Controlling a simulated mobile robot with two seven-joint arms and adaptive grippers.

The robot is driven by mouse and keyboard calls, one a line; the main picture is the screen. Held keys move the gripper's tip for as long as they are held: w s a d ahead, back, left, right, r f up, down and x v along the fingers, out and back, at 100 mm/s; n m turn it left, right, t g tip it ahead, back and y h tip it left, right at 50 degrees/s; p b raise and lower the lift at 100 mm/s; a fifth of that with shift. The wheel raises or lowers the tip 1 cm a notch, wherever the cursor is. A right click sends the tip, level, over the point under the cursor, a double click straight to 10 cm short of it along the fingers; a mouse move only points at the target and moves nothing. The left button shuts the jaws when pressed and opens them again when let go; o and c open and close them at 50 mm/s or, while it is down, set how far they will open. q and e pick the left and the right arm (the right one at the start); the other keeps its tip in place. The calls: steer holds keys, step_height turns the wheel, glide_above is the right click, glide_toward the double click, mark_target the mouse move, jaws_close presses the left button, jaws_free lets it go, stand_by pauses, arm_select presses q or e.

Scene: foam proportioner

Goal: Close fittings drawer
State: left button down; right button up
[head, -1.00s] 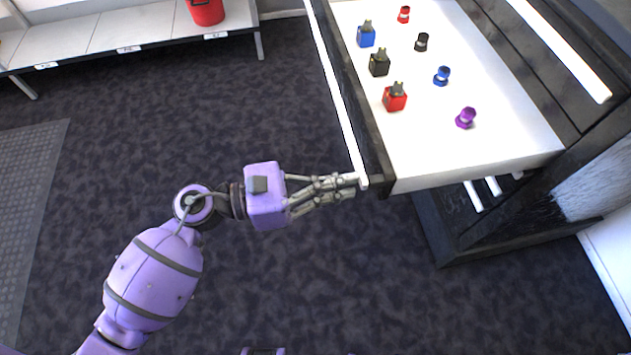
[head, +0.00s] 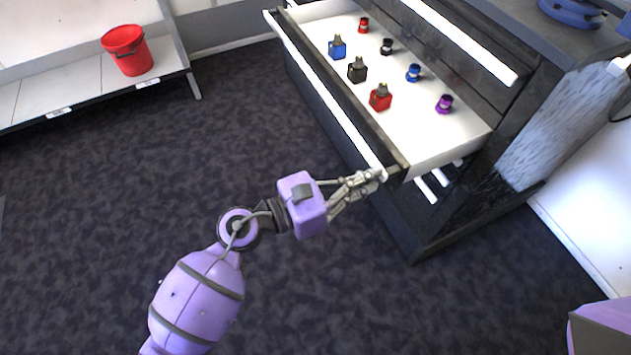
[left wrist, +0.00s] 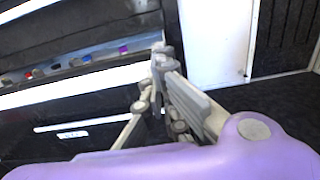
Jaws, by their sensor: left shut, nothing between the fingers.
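The fittings drawer (head: 455,143) is pulled out of the dark cabinet (head: 480,205), with a white inside and a long white handle strip (head: 325,92) along its front. Several small red, blue, black and purple fittings stand in it, such as a red block (head: 380,97) and a purple one (head: 444,104). My left gripper (head: 378,175) is shut and empty, its fingertips at the near end of the drawer front; contact looks likely but is hard to judge. In the left wrist view the gripper (left wrist: 158,70) shows beside the drawer's end. My right gripper is not in view.
A red bucket (head: 128,52) stands on a low white shelf (head: 60,85) at the upper left. More drawer handles (head: 426,190) show below the open drawer. A blue object (head: 572,12) lies on the cabinet top. The dark carpet in front is clear.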

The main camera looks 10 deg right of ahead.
arm_select(q)
steer(key=b+x, duration=0.2)
steer(key=x, duration=1.9)
steer(key=shift+w+d, duration=0.1)
steer(key=shift+d, duration=0.2)
steer(key=shift+w+d, duration=0.15)
steer(key=shift+d, duration=0.45)
